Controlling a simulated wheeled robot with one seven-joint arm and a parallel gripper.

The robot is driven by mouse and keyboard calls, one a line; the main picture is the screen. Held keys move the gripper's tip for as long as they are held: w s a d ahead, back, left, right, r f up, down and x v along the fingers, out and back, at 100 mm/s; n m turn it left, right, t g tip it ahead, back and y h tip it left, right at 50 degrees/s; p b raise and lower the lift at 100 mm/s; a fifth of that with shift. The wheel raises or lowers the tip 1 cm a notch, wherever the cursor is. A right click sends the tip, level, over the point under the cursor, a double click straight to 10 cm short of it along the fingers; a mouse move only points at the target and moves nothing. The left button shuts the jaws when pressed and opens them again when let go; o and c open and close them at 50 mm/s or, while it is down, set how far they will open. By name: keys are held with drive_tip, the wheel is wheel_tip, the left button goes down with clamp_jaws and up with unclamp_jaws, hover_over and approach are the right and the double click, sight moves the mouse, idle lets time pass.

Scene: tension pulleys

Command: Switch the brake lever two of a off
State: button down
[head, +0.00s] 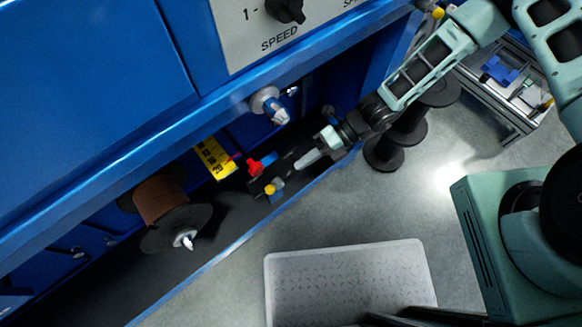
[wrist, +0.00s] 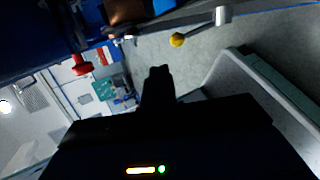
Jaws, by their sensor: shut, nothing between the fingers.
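A brake assembly in the machine's lower bay has a red handle (head: 262,164) and a yellow knob (head: 273,187). In the wrist view the red handle (wrist: 82,67) is at left. The yellow knob (wrist: 177,40) sits on the end of a thin metal lever (wrist: 200,28) running to a silver cylinder. No label shows which of these is lever two. My gripper (head: 300,163) is shut and empty, to the right of both handles and apart from them. Its dark fingers (wrist: 160,72) point up below the yellow knob in the wrist view.
A copper-coloured spool (head: 160,203) hangs in the bay at left, near a yellow scale label (head: 213,157). The blue bay edge (head: 240,240) runs along the front. A grey step plate (head: 348,282) lies on the floor. Black spools (head: 385,155) stand behind my arm.

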drive_tip(key=shift+r+v, duration=0.2)
drive_tip(key=shift+v, duration=0.9)
drive_tip(key=shift+r+v, duration=0.2)
drive_tip(key=shift+v, duration=0.95)
drive_tip(key=shift+s+a, duration=0.1)
drive_tip(key=shift+a, duration=0.05)
